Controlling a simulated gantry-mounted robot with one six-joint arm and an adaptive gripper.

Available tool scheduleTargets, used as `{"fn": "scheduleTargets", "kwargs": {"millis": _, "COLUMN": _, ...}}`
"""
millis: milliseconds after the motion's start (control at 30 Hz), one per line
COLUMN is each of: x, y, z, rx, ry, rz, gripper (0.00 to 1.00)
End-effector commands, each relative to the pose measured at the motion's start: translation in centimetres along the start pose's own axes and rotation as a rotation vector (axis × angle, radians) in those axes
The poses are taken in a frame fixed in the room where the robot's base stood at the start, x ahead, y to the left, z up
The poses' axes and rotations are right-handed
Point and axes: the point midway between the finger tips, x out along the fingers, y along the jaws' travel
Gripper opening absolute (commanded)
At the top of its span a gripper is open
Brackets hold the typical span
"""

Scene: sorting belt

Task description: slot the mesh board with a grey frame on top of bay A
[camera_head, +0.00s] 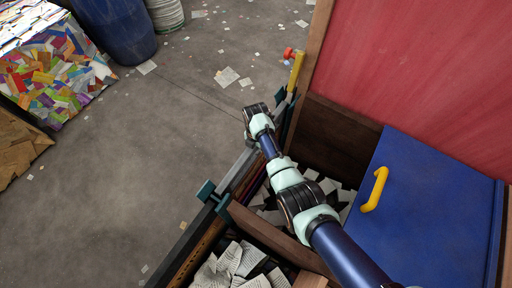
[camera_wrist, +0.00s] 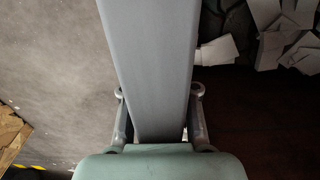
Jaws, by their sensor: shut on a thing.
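My gripper (camera_wrist: 160,95) is shut on a grey bar, which looks like the grey frame (camera_wrist: 152,50) of the board, seen edge-on in the wrist view. One finger lies on each side of the bar. The board's mesh face does not show. In the head view a grey edge (camera_head: 242,168) runs along the bin's left side between two teal brackets (camera_head: 207,191). My wrist is over the upper end of this side, and the arm hides part of it; the fingertips cannot be made out there. No letter marking bay A can be read, and whether the board sits in a slot is unclear.
White paper scraps (camera_head: 240,262) fill the wooden-walled bin beside the arm. A blue lid (camera_head: 420,205) with a yellow handle (camera_head: 375,189) lies right, below a red panel (camera_head: 415,60). A blue barrel (camera_head: 117,28) and a colourful bale (camera_head: 60,75) stand upper left. The left floor is mostly clear.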

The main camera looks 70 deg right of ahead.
Motion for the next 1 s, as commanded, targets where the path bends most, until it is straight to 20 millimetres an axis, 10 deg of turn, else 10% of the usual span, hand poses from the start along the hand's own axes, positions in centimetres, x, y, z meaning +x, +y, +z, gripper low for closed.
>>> {"fn": "scheduleTargets", "kwargs": {"millis": 200, "x": 0.9, "y": 0.1, "z": 0.1, "rx": 0.000, "ry": -0.001, "rz": 0.001, "gripper": 0.00}}
{"fn": "scheduleTargets", "kwargs": {"millis": 233, "x": 0.7, "y": 0.1, "z": 0.1, "rx": 0.000, "ry": -0.001, "rz": 0.002, "gripper": 0.28}}
{"fn": "scheduleTargets", "kwargs": {"millis": 433, "x": 0.7, "y": 0.0, "z": 0.0, "rx": 0.000, "ry": -0.001, "rz": 0.001, "gripper": 0.58}}
{"fn": "scheduleTargets", "kwargs": {"millis": 767, "x": 0.5, "y": 0.0, "z": 0.0, "rx": 0.000, "ry": 0.000, "rz": 0.000, "gripper": 0.58}}
{"fn": "scheduleTargets", "kwargs": {"millis": 1000, "x": -4.3, "y": 0.1, "z": 0.1, "rx": 0.000, "ry": -0.003, "rz": 0.004, "gripper": 0.58}}
